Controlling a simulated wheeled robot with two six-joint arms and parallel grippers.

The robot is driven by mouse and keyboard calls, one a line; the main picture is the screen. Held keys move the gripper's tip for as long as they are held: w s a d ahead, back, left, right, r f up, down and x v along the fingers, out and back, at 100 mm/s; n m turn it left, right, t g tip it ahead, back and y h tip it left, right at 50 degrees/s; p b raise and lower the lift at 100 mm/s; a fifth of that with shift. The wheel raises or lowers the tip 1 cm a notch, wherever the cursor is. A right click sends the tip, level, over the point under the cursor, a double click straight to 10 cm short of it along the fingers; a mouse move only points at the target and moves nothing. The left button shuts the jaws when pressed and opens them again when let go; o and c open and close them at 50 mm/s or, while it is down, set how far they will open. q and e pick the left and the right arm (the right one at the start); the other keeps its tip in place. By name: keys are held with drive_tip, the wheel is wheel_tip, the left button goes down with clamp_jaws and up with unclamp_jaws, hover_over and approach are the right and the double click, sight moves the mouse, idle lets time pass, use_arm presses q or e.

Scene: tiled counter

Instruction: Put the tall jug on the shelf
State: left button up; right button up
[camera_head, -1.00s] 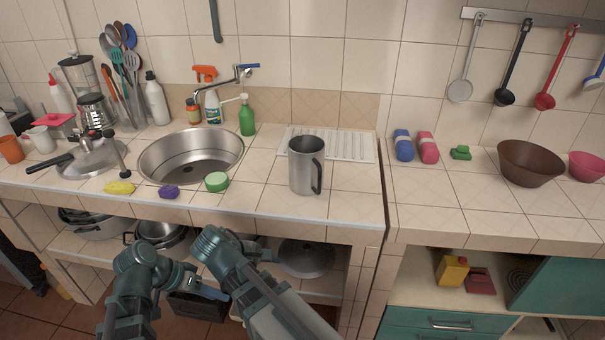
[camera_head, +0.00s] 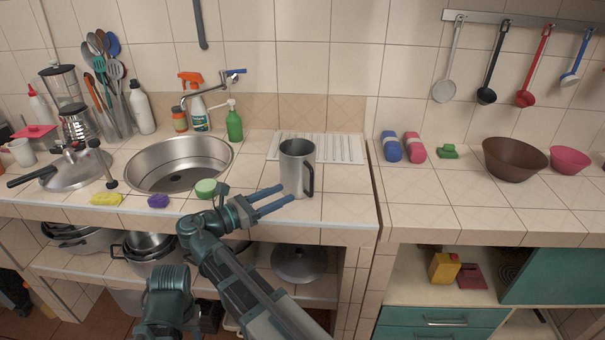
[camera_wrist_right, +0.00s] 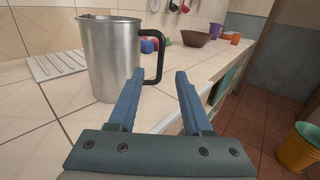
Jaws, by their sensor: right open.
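The tall jug (camera_head: 296,163) is a steel cylinder standing upright on the tiled counter, right of the sink, with its black handle on the right. In the right wrist view the jug (camera_wrist_right: 108,60) is close at the left and its handle is above the fingers. My right gripper (camera_head: 284,199) is open and empty by the jug's lower front; its fingers (camera_wrist_right: 156,80) point forward. An open shelf (camera_head: 85,263) under the counter holds pots; another shelf (camera_head: 407,290) lies under the right counter. My left arm is low at the front, its fingers hidden.
The sink (camera_head: 180,165) is left of the jug and a ribbed drainboard (camera_head: 343,147) lies behind it. A green sponge (camera_head: 206,188) is near the counter edge, left of my right gripper. The right counter (camera_head: 440,205) is clear at the front.

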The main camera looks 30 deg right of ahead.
sight(301, 174)
drive_tip(key=d, duration=0.2)
drive_tip(key=w+d, duration=0.1)
drive_tip(key=d, duration=0.5)
drive_tip(key=shift+w+d, duration=0.15)
drive_tip(key=shift+w+d+r, duration=0.15)
drive_tip(key=shift+w+d, duration=0.05)
drive_tip(key=shift+d, duration=1.1)
drive_tip(key=shift+w+d+r, duration=0.1)
drive_tip(key=shift+w+d, duration=0.05)
drive_tip(key=shift+d, duration=1.15)
drive_tip(key=shift+c, duration=0.2)
clamp_jaws()
